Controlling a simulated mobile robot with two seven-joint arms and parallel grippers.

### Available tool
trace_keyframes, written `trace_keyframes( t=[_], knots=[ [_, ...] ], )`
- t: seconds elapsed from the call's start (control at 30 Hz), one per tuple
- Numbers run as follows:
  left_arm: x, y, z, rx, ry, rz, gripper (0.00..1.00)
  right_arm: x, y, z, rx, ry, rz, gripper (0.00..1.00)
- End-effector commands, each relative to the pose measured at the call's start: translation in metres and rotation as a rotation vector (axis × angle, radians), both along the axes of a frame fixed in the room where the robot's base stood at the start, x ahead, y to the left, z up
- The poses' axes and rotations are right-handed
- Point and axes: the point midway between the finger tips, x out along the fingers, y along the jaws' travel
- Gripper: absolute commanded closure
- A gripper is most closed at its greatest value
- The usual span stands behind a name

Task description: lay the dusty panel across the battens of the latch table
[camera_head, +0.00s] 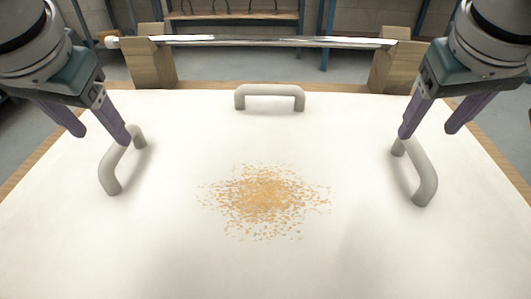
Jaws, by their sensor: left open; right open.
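The dusty panel (180,240) is a large white board filling the lower view, with a patch of orange-brown dust (262,198) at its middle. It has grey handles on the left (108,172), the right (426,182) and the far side (269,91). My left gripper (104,137) is open, its purple fingers above the left handle's far end. My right gripper (427,136) is open, with its inner finger over the right handle's far end. Whether the fingers touch the handles is unclear. I cannot make out the battens of the latch table.
A wooden edge (502,163) shows around the panel. Beyond the panel, a white-and-metal bar (258,42) lies across two wooden blocks, left (150,64) and right (397,68). A wooden shelf (235,17) and blue posts stand further back, with bare grey floor between.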

Motion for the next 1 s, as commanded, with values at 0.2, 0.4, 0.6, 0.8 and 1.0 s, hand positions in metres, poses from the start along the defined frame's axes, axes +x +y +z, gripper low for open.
trace_keyframes(
  t=[0.2, 0.4, 0.6, 0.8, 1.0],
  knots=[
    [0.015, 0.007, -0.037, 0.001, 0.006, 0.002, 0.38, 0.014, -0.008, -0.037, -0.001, 0.004, 0.001, 0.38],
    [0.026, 0.011, -0.060, 0.000, 0.002, 0.000, 0.38, 0.025, -0.013, -0.060, 0.000, 0.002, 0.000, 0.38],
    [0.030, 0.012, -0.070, 0.000, 0.001, 0.000, 0.38, 0.029, -0.015, -0.069, 0.000, 0.000, -0.001, 0.38],
    [0.030, 0.012, -0.070, 0.000, 0.000, 0.000, 0.38, 0.029, -0.016, -0.070, 0.000, -0.001, 0.000, 0.38],
    [0.030, 0.012, -0.070, 0.000, 0.000, 0.000, 0.52, 0.029, -0.016, -0.070, 0.000, -0.001, 0.000, 0.52]
  ],
)
